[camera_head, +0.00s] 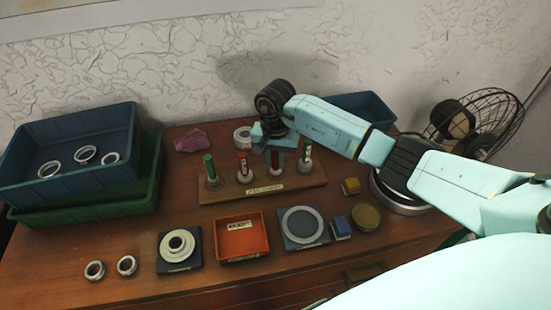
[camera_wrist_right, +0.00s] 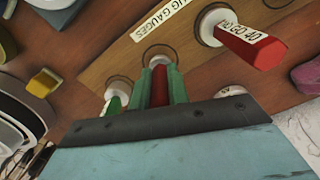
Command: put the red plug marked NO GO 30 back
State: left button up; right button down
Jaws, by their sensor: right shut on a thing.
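The wooden plug rack (camera_head: 225,193) stands mid-table with a row of upright plugs. My right gripper (camera_head: 276,148) is over its third place from the left and shut on a red plug (camera_head: 276,160). In the right wrist view the green fingers (camera_wrist_right: 161,88) clasp this red plug (camera_wrist_right: 159,88), whose end is at a round seat (camera_wrist_right: 158,52). I cannot tell whether it is in the seat or just above. Its marking is hidden. Another red plug (camera_head: 243,162) with a white label stands just left of it; it also shows in the wrist view (camera_wrist_right: 250,45).
A green plug (camera_head: 210,165) stands at the rack's left end and another (camera_head: 306,150) at its right. A red tray (camera_head: 242,238) and a dark plate (camera_head: 304,241) lie in front. Stacked bins (camera_head: 70,125) stand left.

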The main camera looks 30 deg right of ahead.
jog(key=c, duration=1.3)
grip_release()
jog(key=shift+f, duration=0.1)
jog(key=shift+c, duration=0.2)
notch_tip(320, 180, up, 12)
jog(key=shift+r+p, duration=0.2)
jog(key=shift+p, duration=0.15)
